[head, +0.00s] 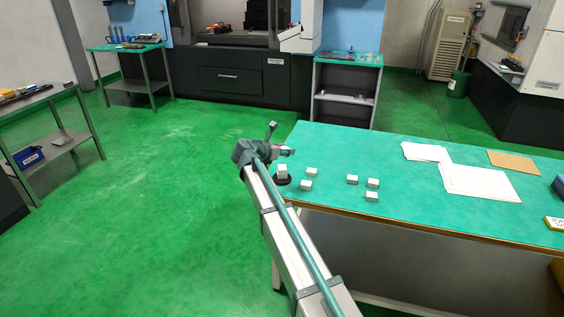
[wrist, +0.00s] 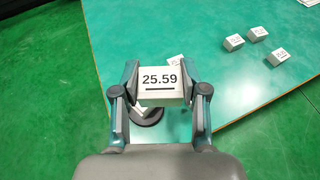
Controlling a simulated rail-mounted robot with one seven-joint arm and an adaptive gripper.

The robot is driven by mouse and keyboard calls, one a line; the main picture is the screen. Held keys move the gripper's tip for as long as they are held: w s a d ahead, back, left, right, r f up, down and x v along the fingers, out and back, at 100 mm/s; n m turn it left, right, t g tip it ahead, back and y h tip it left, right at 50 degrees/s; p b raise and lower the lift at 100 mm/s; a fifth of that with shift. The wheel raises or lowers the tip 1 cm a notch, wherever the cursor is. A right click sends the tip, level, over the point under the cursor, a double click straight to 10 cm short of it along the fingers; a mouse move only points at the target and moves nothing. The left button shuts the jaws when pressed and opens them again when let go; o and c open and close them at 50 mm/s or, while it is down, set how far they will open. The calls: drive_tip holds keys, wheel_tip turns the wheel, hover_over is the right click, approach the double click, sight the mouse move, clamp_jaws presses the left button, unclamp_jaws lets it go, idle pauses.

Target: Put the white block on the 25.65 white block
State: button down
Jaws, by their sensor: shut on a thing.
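My gripper (wrist: 160,80) is shut on a white block (wrist: 160,78) labelled 25.59, with a finger on each side. In the wrist view, a round black base (wrist: 148,117) lies below and beyond the held block, with part of a white piece showing on it. The head view shows the base (head: 282,182) at the table's left end with a white block (head: 282,172) above it. I cannot tell whether this is the held block. My gripper (head: 285,151) is close by. I cannot pick out the block labelled 25.65; the other labels are too small to read.
Several white blocks lie on the green table (head: 420,212), including one near the base (head: 306,186) and three farther right (head: 352,180). One block (wrist: 175,59) is partly hidden behind the held one. Paper sheets (head: 480,181) lie farther right. The table's left edge is close.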

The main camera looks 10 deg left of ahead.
hover_over(282, 167)
drive_tip(key=f, duration=0.5)
drive_tip(key=shift+s+d+f+p, duration=0.1)
drive_tip(key=shift+s+d+p, duration=0.1)
drive_tip(key=shift+p, duration=0.15)
drive_tip(key=shift+w+a+f+p, duration=0.1)
drive_tip(key=shift+f+p, duration=0.15)
drive_tip(key=shift+f, duration=0.7)
drive_tip(key=shift+w+a+f+p, duration=0.1)
drive_tip(key=shift+f+p, duration=0.1)
drive_tip(key=shift+f, duration=0.7)
drive_tip(key=c, duration=0.6)
unclamp_jaws()
drive_tip(key=shift+f, duration=0.1)
drive_tip(key=b+v, duration=0.1)
drive_tip(key=v, duration=1.1)
drive_tip(key=shift+b, duration=0.35)
